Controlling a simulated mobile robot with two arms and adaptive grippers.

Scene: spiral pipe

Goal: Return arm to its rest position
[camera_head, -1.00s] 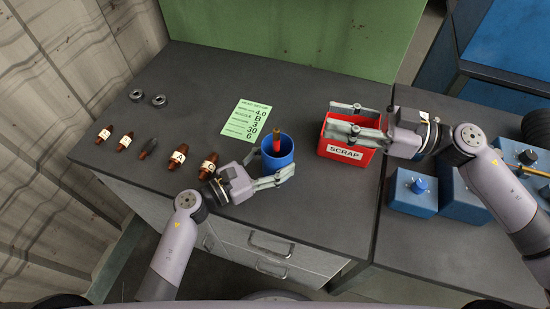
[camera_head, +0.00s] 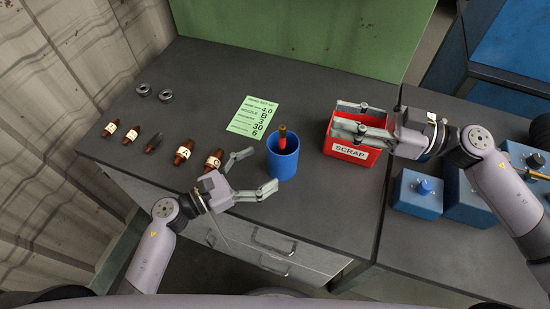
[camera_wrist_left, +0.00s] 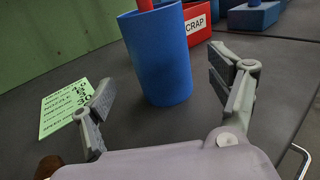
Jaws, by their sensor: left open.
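My left gripper (camera_head: 258,172) is open and empty, low over the front edge of the dark bench. Its fingers also show in the left wrist view (camera_wrist_left: 160,105), spread apart with the blue cup (camera_wrist_left: 160,58) beyond them. In the head view the blue cup (camera_head: 282,160) stands upright, a little right of the left gripper and apart from it. A red item with a brown tip (camera_head: 282,138) stands in the cup. My right gripper (camera_head: 345,116) is at the red SCRAP box (camera_head: 362,151), one finger along each side of its top; whether it touches the box is unclear.
A green note (camera_head: 254,117) lies behind the cup. Several brown nozzles (camera_head: 154,142) stand in a row at left, the nearest one close to my left gripper. Two dark rings (camera_head: 166,96) lie at back left.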

